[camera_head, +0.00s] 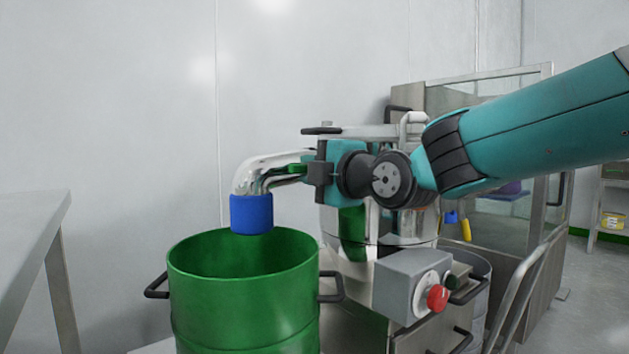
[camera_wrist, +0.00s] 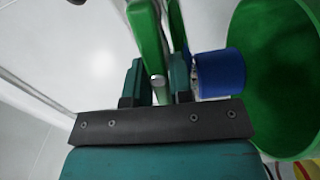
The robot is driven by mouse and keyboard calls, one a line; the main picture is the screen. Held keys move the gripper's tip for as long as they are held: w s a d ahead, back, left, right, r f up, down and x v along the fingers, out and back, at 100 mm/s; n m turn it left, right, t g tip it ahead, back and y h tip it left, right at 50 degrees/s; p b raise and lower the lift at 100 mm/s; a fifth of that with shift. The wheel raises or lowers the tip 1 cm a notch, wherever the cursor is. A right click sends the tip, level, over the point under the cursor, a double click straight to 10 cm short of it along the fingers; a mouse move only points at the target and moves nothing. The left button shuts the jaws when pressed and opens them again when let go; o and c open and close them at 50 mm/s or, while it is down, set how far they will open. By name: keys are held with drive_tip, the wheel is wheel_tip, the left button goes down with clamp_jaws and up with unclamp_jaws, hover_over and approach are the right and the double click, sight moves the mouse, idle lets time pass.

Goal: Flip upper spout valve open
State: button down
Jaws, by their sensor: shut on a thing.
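The spout (camera_head: 262,172) is a shiny bent metal pipe with a blue collar (camera_head: 251,213) at its lower end, hanging over a green drum (camera_head: 245,290). A green valve lever (camera_head: 297,169) shows beside the pipe, largely hidden by my gripper (camera_head: 304,171). In the wrist view, green lever parts (camera_wrist: 148,38) run down between the two teal fingers of my gripper (camera_wrist: 157,82), which is shut on the lever. The blue collar (camera_wrist: 219,74) is just right of the fingers there. How far the valve is turned cannot be told.
The green drum also fills the right of the wrist view (camera_wrist: 282,70). A grey control box (camera_head: 400,283) with a red button (camera_head: 437,298) stands right of the drum, below my arm. A steel table (camera_head: 30,240) is at the left. A glass-fronted cabinet (camera_head: 500,150) stands behind.

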drive_tip(key=shift+n, duration=0.4)
drive_tip(key=c, duration=1.1)
unclamp_jaws()
drive_tip(key=p+v, duration=0.2)
drive_tip(key=v, duration=1.5)
drive_tip(key=shift+s+d, duration=0.15)
